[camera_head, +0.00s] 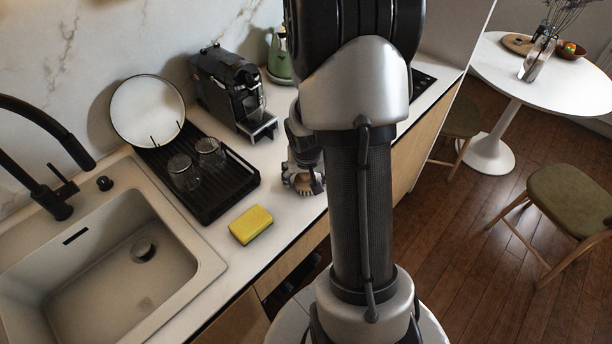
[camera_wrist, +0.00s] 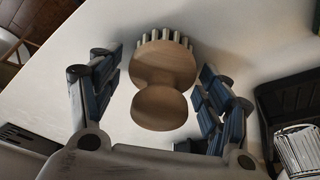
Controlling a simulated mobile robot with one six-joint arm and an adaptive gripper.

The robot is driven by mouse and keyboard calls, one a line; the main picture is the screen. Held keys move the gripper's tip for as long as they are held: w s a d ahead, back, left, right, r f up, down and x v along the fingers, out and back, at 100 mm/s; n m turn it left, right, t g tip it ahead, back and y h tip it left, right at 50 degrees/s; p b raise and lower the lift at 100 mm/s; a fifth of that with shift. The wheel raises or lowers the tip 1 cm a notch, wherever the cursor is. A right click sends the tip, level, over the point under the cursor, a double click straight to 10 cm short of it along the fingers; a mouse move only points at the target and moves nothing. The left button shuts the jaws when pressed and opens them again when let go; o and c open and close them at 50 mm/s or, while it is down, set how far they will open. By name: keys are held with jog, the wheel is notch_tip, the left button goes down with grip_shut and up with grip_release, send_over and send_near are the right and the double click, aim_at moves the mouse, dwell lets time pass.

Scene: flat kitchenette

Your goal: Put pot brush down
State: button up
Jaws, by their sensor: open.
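The pot brush (camera_wrist: 163,66) has a round wooden body with a smaller round wooden knob and pale bristles along its far edge. In the wrist view it lies between the two spread fingers of my gripper (camera_wrist: 160,88), with a gap on each side. In the head view the brush (camera_head: 304,184) shows small at the counter's front part, under my gripper (camera_head: 303,176), partly hidden by it. The brush appears to rest on the white counter (camera_head: 282,205). My gripper is open around it.
A yellow sponge (camera_head: 251,225) lies nearer the sink (camera_head: 130,262). A black drying rack (camera_head: 215,200) holds two glasses and a round plate (camera_head: 148,110). A coffee machine (camera_head: 232,92) and green kettle (camera_head: 279,56) stand behind. The counter's front edge is close to the brush.

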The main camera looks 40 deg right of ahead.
aim_at(306, 186)
jog(key=s+a+r+n+p, duration=0.1)
jog(key=s+a+r+p, duration=0.1)
jog(key=a+r, duration=0.35)
jog(key=s+a+r+n+t+p, duration=0.1)
jog(key=a+r, duration=0.2)
jog(key=r, duration=0.6)
jog(key=s+a+r+n+p, duration=0.1)
jog(key=s+a+r+p, duration=0.1)
jog(key=a+r, duration=0.45)
jog(key=s+a+r+n+t+y, duration=0.1)
jog(key=s+a+r+n+y, duration=0.1)
jog(key=s+a+r+n, duration=0.3)
jog(key=s+a+r, duration=0.2)
jog(key=s+a, duration=0.2)
jog(key=s, duration=0.1)
jog(key=shift+s+a+r, duration=0.15)
jog(key=shift+s+r, duration=0.15)
